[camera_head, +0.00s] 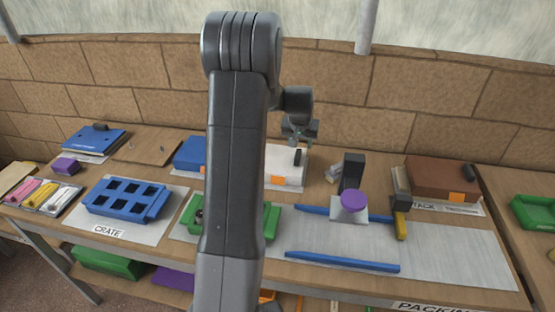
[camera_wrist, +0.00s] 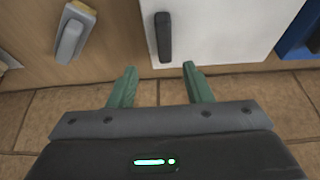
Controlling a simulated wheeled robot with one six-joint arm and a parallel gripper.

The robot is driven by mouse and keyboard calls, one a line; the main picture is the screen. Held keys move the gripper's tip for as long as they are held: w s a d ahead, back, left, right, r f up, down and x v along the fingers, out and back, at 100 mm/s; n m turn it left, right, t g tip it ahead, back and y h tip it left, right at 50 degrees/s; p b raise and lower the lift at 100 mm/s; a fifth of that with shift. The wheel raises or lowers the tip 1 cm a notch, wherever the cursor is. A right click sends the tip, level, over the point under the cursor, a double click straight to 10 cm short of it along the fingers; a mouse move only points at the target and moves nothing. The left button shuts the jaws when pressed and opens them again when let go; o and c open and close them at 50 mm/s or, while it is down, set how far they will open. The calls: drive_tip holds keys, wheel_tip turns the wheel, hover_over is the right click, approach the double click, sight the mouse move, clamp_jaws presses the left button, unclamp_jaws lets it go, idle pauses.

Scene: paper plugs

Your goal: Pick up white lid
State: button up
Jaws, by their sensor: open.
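The white lid (camera_head: 280,158) lies at the back of the table, partly hidden by my arm in the head view. It has an upright-looking black handle (camera_head: 297,157) near its right edge. In the wrist view the white lid (camera_wrist: 225,28) is at the top, with the black handle (camera_wrist: 163,37) at its left side. My gripper (camera_head: 301,139) is above the handle side of the lid. In the wrist view my gripper (camera_wrist: 159,69) is open, with its two green fingers apart and nothing between them. The handle lies just beyond the fingertips in that picture.
A grey-handled item (camera_wrist: 73,38) lies left in the wrist view. A blue lid (camera_head: 190,153) stands left of the white one, a brown lid (camera_head: 440,172) to the right. The brick wall (camera_head: 330,110) is close behind.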

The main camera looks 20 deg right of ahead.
sight(298, 155)
drive_tip(key=shift+a+p+x, duration=0.15)
drive_tip(key=shift+p+x, duration=0.1)
drive_tip(key=shift+x, duration=0.9)
drive_tip(key=shift+a+p+x, duration=0.2)
drive_tip(key=shift+p+x, duration=0.05)
drive_tip(key=shift+x, duration=0.85)
drive_tip(key=shift+a+p+x, duration=0.15)
drive_tip(key=shift+p+x, duration=0.1)
drive_tip(key=shift+x, duration=0.9)
drive_tip(key=shift+s+f, duration=0.15)
clamp_jaws()
